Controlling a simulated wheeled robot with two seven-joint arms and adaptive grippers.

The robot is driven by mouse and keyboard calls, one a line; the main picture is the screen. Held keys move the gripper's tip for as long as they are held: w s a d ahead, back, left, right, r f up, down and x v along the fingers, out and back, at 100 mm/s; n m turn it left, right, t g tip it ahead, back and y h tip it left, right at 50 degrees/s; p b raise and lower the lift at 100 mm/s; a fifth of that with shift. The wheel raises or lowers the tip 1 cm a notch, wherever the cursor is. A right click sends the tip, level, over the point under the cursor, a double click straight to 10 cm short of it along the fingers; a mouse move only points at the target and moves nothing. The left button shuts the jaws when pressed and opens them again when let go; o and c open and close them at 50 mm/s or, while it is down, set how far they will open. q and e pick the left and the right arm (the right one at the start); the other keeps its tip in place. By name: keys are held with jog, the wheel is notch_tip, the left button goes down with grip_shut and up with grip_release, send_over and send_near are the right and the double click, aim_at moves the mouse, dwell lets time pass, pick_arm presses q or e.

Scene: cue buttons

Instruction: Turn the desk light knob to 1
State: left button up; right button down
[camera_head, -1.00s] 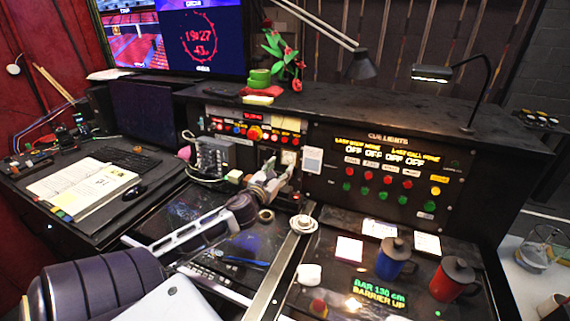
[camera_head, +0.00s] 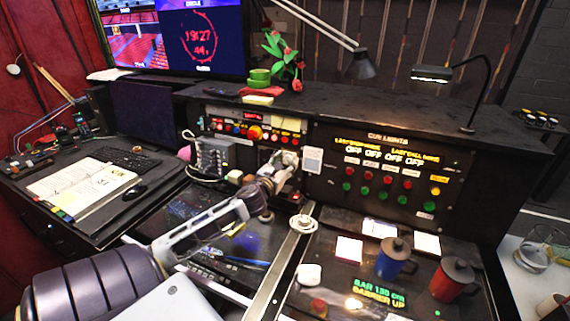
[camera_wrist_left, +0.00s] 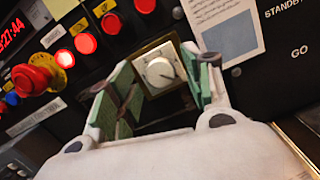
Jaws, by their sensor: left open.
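The desk light knob (camera_wrist_left: 160,72) is a round white dial with a dark pointer line on a square plate, on the black control panel. In the left wrist view it lies between the two green-padded fingers of my left gripper (camera_wrist_left: 158,88), which is open. I cannot tell whether the fingers touch the knob. In the head view my left gripper (camera_head: 285,163) reaches up to the panel and largely hides the knob. My right gripper is not in view.
A large red button (camera_wrist_left: 38,76) and several small red buttons sit left of the knob. A paper note (camera_wrist_left: 222,28) is close on its right. The cue lights panel (camera_head: 385,170) is farther right. A blue mug (camera_head: 393,258) and a red mug (camera_head: 453,278) stand on the desk.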

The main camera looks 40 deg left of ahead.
pick_arm(q)
jog(key=c, duration=1)
jog(key=shift+c, duration=0.2)
